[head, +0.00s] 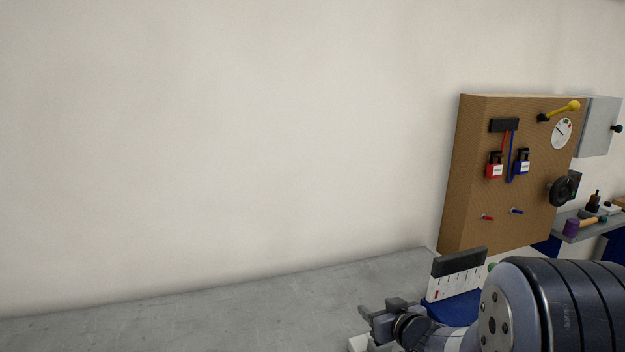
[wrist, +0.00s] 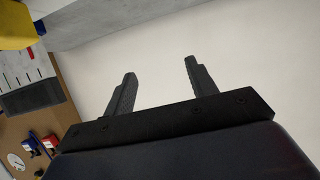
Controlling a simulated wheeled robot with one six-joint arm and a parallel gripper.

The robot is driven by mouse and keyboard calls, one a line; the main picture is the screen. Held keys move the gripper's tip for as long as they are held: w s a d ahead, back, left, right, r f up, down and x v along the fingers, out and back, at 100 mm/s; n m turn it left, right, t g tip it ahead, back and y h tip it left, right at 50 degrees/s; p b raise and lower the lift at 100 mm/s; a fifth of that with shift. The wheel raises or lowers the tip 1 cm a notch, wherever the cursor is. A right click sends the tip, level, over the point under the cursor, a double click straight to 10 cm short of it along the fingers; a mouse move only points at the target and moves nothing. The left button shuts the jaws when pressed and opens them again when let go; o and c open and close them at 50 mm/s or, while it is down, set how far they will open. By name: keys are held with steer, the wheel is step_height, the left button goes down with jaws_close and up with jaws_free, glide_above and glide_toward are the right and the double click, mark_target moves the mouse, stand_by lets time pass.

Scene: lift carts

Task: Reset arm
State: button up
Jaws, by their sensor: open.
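My gripper (head: 376,322) is at the lower right of the head view, in front of the wall and above the grey floor. In the wrist view its two dark fingers (wrist: 158,83) stand apart with nothing between them, only the pale wall behind. My dark arm link fills the lower right corner of the head view and hides part of what lies behind it.
A grey shelf (head: 570,238) with small items is beyond. A white-and-black panel (head: 455,272) stands near my gripper. The left floor is clear.

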step_height(320, 180, down, 7)
steer(key=shift+w+d+r+b, duration=0.1)
steer(key=shift+d+b, duration=0.05)
steer(key=shift+b, duration=0.3)
